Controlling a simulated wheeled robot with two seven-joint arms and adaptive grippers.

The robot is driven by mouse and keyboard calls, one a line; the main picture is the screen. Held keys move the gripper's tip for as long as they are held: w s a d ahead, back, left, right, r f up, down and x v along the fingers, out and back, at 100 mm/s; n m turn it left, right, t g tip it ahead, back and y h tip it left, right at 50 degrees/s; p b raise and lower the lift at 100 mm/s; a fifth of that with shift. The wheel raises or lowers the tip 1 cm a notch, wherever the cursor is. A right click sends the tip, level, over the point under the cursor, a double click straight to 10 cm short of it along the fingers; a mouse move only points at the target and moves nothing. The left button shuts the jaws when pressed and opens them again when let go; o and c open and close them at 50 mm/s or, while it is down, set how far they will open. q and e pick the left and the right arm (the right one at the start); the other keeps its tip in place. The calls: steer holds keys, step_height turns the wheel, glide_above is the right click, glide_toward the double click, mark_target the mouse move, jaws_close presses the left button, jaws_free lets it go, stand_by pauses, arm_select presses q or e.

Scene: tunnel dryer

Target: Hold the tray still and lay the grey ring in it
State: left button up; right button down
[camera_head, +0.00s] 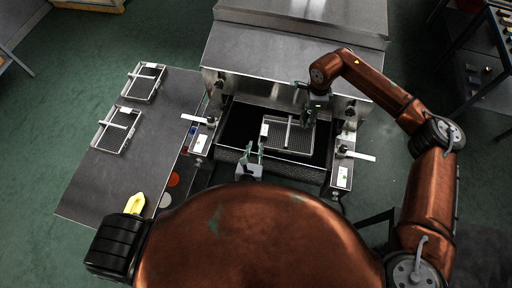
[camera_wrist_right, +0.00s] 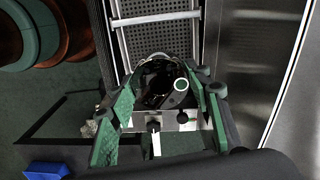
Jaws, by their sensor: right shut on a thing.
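The tray (camera_head: 267,146), a light metal frame with a mesh floor and a cross bar, lies on the dark belt at the dryer mouth. It also shows at the top of the right wrist view (camera_wrist_right: 122,50). My right gripper (camera_head: 309,113) is over the tray's right back part. In the right wrist view its fingers are shut on what looks like the grey ring (camera_wrist_right: 155,57); only a curved rim shows. My left gripper (camera_head: 252,147) is at the tray's front left corner, its two fingers apart. I cannot tell if a finger touches the tray.
The steel dryer housing (camera_head: 285,50) stands behind the belt. Bracketed side posts (camera_head: 200,140) (camera_head: 344,165) flank the belt. A side table (camera_head: 105,175) at left holds two similar trays (camera_head: 144,82) (camera_head: 115,130). A yellow object (camera_head: 135,203) lies at its front.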

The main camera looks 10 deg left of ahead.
arm_select(q)
steer(key=shift+w+d+r, duration=0.15)
steer(key=shift+w+d, duration=0.05)
steer(key=shift+d, duration=0.05)
steer(key=shift+w, duration=0.3)
steer(key=x, duration=1.1)
steer(key=shift+w+d, duration=0.1)
steer(key=shift+d, duration=0.05)
steer(key=shift+c, duration=0.2)
jaws_close()
